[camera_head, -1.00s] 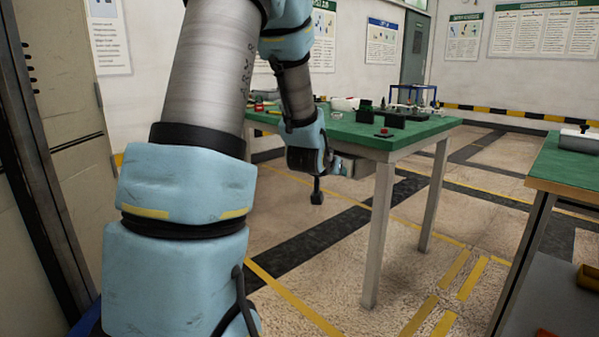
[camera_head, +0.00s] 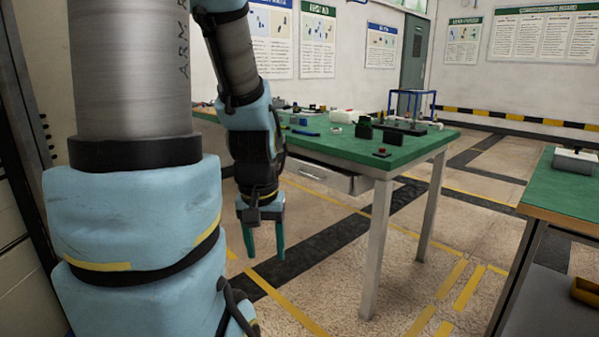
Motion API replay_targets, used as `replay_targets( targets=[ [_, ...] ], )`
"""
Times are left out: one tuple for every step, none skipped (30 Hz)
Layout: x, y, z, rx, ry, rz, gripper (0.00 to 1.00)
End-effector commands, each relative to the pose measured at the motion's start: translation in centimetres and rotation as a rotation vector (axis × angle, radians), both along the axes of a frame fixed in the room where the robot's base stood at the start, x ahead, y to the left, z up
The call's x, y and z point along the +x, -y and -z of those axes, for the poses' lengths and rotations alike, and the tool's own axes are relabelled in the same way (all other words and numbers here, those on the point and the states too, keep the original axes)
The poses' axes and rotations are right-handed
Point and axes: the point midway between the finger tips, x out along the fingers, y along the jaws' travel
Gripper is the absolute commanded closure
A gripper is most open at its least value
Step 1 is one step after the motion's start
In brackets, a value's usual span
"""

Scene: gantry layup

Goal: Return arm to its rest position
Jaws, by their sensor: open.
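My gripper (camera_head: 264,245) hangs from the end of my arm, left of the middle of the picture. Its two teal fingers point down and stand apart, with only floor showing between them. It holds nothing. It is in front of and left of the green-topped table (camera_head: 345,149), beside the table's drawer front. My pale blue and grey arm fills much of the left side.
Small parts, including dark blocks (camera_head: 391,136) and a blue frame (camera_head: 412,102), stand on the green table. A second green-topped bench (camera_head: 563,190) is at the right edge. A tall cabinet is at the far left. Open floor (camera_head: 410,265) lies between table and bench.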

Motion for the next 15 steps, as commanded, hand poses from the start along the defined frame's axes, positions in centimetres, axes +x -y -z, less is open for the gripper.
replay_targets(
  targets=[
    [0.0, 0.0, -2.9, 0.000, 0.001, 0.000, 0.40],
    [0.0, 0.0, -3.8, 0.000, 0.001, 0.000, 0.40],
    [0.0, 0.0, -5.1, 0.000, 0.001, 0.000, 0.40],
    [0.0, 0.0, -6.0, 0.000, 0.001, 0.001, 0.40],
    [0.0, 0.0, -7.0, 0.000, 0.001, 0.001, 0.40],
    [0.0, 0.0, -8.2, 0.000, 0.001, 0.001, 0.40],
    [0.0, 0.0, -9.1, 0.000, 0.001, 0.001, 0.40],
    [0.0, 0.0, -10.0, 0.000, 0.001, 0.001, 0.40],
    [0.1, 0.0, -11.2, 0.000, 0.001, 0.001, 0.40],
    [0.0, 0.0, -12.1, 0.000, 0.001, 0.001, 0.40],
    [0.1, 0.0, -12.9, 0.000, 0.001, 0.001, 0.40],
    [0.1, 0.0, -13.9, 0.000, 0.001, 0.001, 0.40],
    [0.1, 0.0, -14.6, 0.000, 0.001, 0.001, 0.40],
    [0.0, 0.0, -15.2, 0.000, 0.001, 0.001, 0.40],
    [0.0, 0.0, -15.9, 0.000, 0.001, 0.001, 0.40]
  ],
)
